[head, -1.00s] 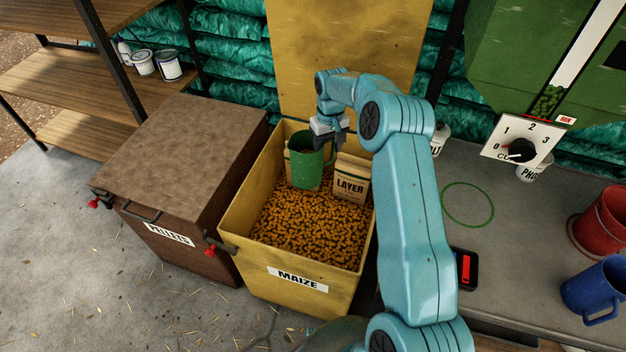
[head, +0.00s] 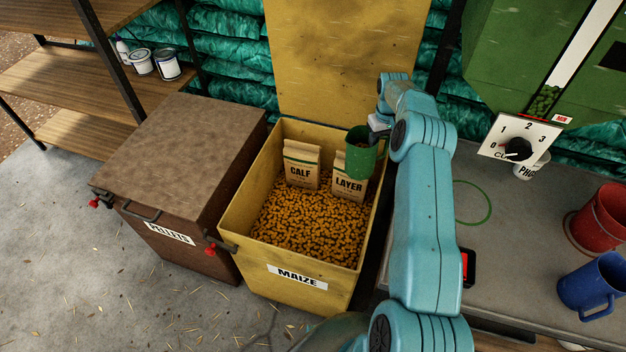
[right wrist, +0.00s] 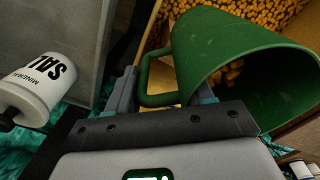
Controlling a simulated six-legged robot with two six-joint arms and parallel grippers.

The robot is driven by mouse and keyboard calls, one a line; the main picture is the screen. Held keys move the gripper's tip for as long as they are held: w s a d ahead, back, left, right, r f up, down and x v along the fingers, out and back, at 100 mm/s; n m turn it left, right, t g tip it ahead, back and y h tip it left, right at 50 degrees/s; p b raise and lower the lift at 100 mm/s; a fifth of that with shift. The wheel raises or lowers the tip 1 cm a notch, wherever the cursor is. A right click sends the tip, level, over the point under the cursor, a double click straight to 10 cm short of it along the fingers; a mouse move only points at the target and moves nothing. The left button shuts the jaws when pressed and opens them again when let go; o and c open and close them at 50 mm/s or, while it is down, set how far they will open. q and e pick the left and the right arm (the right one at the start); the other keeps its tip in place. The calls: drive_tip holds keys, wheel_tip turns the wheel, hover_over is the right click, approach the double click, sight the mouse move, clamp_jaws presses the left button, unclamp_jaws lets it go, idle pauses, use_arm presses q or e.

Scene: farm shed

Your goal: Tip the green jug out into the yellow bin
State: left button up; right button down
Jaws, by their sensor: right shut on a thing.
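The green jug (head: 361,160) is near the back right corner of the yellow bin, in front of the LAYER bag and partly covering it. It looks roughly upright in the head view. My right gripper (head: 378,135) is shut on its handle; in the right wrist view the handle sits between the fingers (right wrist: 163,96). The jug (right wrist: 215,35) shows its mouth there, with some orange pieces inside. The yellow bin (head: 250,262), labelled MAIZE, is open and holds orange grain. My left gripper is out of view.
CALF (head: 301,172) and LAYER (head: 348,187) bags stand in the grain. A closed brown PELLETS bin (head: 175,145) is at left. A SALT tub (right wrist: 38,90) shows in the wrist view.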

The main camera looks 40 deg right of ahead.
sight(348, 145)
drive_tip(key=shift+w+a+r+h, duration=0.2)
drive_tip(key=shift+a+h, duration=0.1)
drive_tip(key=shift+a, duration=0.05)
drive_tip(key=shift+w+a+r+g+h+b, duration=0.1)
drive_tip(key=shift+a+g+h+b, duration=0.1)
drive_tip(key=shift+g+h+b, duration=0.25)
drive_tip(key=w+a+g+h+b, duration=0.1)
drive_tip(key=a+h+b, duration=0.1)
drive_tip(key=b, duration=0.1)
drive_tip(key=w+a+g+h+b, duration=0.1)
drive_tip(key=a+h+b, duration=0.1)
drive_tip(key=h+b, duration=0.1)
drive_tip(key=w+a+r+g+h+b, duration=0.1)
drive_tip(key=a+g+h+b, duration=0.1)
drive_tip(key=h+b, duration=0.1)
drive_tip(key=shift+w+a+r, duration=0.1)
drive_tip(key=shift+w+a, duration=0.05)
drive_tip(key=shift+a, duration=0.05)
drive_tip(key=h+b, duration=0.1)
drive_tip(key=a+g+h+b, duration=0.1)
drive_tip(key=b, duration=0.1)
drive_tip(key=shift+w+a, duration=0.15)
drive_tip(key=shift+w, duration=0.2)
drive_tip(key=shift+a+r, duration=0.15)
drive_tip(key=shift+r, duration=0.05)
drive_tip(key=shift+w+a+f+g+h+b, duration=0.15)
drive_tip(key=shift+a+g+h+b, duration=0.1)
drive_tip(key=shift+h+b, duration=0.25)
